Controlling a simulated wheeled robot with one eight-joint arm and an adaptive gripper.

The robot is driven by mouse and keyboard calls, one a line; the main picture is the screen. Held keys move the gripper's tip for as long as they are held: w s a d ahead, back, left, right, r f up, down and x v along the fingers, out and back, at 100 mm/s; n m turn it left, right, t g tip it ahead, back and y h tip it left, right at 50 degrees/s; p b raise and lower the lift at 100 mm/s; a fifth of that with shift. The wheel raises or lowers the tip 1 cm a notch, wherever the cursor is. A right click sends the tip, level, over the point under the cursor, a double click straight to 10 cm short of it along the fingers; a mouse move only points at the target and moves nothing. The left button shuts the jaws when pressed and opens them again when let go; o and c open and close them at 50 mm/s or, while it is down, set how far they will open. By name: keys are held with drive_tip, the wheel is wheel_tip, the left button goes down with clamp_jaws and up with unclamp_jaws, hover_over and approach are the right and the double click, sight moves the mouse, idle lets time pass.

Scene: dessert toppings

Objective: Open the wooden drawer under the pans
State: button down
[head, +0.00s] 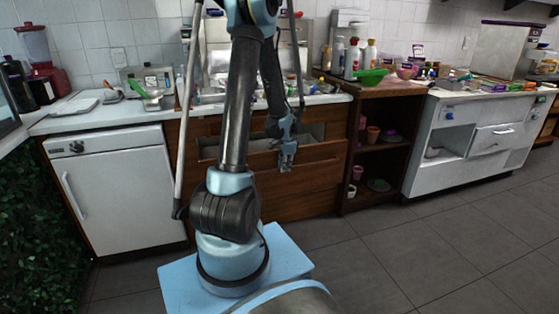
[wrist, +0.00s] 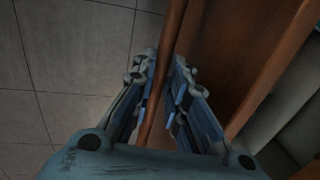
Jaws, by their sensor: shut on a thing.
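The wooden drawer (head: 322,154) is in the brown cabinet below the counter in the head view. It stands out from the cabinet, and part of its grey inside shows behind the front. My gripper (head: 287,160) is at the drawer front. In the wrist view my gripper (wrist: 160,100) has its fingers on both sides of a long thin wooden handle or edge (wrist: 172,45) of the drawer and is shut on it. The drawer's wooden front (wrist: 222,60) lies to the right of it. My arm hides part of the drawer. I cannot clearly make out the pans.
A white cabinet (head: 125,190) with a door stands left of the drawer. Open brown shelves (head: 372,160) with cups stand to the right, then a white unit (head: 460,160). The counter above is crowded. The tiled floor (head: 400,255) in front is clear.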

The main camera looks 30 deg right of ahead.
drive_tip(key=shift+s+a, duration=0.2)
drive_tip(key=shift+s, duration=0.7)
drive_tip(key=shift+s+a, duration=0.15)
drive_tip(key=shift+s, duration=0.75)
drive_tip(key=shift+s+a, duration=0.2)
drive_tip(key=shift+s, duration=0.7)
drive_tip(key=c, duration=1.6)
unclamp_jaws()
drive_tip(key=shift+r, duration=0.1)
drive_tip(key=shift+s+a+r, duration=0.1)
drive_tip(key=shift+s+r, duration=0.25)
drive_tip(key=shift+r, duration=1.6)
drive_tip(key=shift+s+a+r, duration=0.1)
drive_tip(key=shift+s+r, duration=0.25)
drive_tip(key=shift+r, duration=1.55)
drive_tip(key=shift+s+a+r, duration=0.1)
drive_tip(key=shift+s+r, duration=0.25)
drive_tip(key=shift+r, duration=1.6)
